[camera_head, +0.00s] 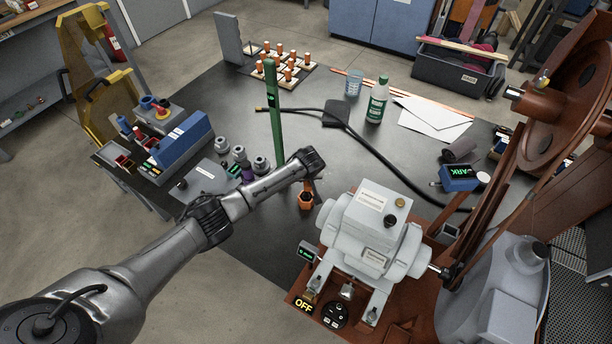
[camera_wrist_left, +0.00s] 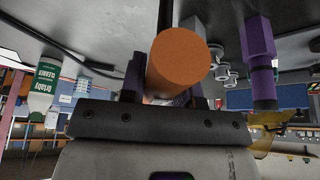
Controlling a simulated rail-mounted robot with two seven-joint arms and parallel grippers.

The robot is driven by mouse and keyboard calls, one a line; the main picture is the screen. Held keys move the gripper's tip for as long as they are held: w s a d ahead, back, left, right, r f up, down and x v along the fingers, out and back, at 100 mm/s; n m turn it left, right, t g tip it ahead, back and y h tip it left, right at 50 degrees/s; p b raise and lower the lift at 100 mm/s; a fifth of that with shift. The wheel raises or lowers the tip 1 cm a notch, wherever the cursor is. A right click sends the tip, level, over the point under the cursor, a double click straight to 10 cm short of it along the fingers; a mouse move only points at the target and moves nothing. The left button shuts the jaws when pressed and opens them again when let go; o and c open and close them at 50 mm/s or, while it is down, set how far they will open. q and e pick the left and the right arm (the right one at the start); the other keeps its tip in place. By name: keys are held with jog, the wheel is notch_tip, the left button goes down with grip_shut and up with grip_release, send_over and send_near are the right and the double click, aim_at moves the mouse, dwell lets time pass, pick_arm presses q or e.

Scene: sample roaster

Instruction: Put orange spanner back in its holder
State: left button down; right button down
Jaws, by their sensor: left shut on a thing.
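The orange spanner (camera_head: 306,200) hangs below my left gripper (camera_head: 309,176), over the dark table just left of the grey motor. My left gripper is shut on it. In the left wrist view the round orange end of the spanner (camera_wrist_left: 180,58) fills the middle, in front of the jaws. A purple spanner (camera_head: 246,169) stands upright left of the gripper, among several grey round holders (camera_head: 261,163). It also shows in the left wrist view (camera_wrist_left: 259,50). I cannot tell which holder belongs to the orange spanner. My right gripper is not in view.
A tall green post (camera_head: 275,115) stands behind the gripper. A grey motor (camera_head: 372,230) is close on the right. The table front-left of the motor is clear.

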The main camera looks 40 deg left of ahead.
pick_arm(q)
jog(key=shift+f, duration=0.5)
jog(key=shift+f+b, duration=0.75)
jog(key=shift+f, duration=0.2)
jog(key=c, duration=0.8)
grip_release()
jog(key=shift+c, duration=0.2)
jog(key=shift+o, duration=0.3)
jog(key=p+v, duration=0.2)
jog(key=v, duration=0.4)
jog(key=shift+d+r+p, duration=0.1)
jog(key=shift+r+p, duration=0.2)
jog(key=shift+p, duration=0.05)
jog(key=shift+s+d+r, duration=0.1)
jog(key=shift+s+r, duration=0.1)
jog(key=shift+r, duration=0.15)
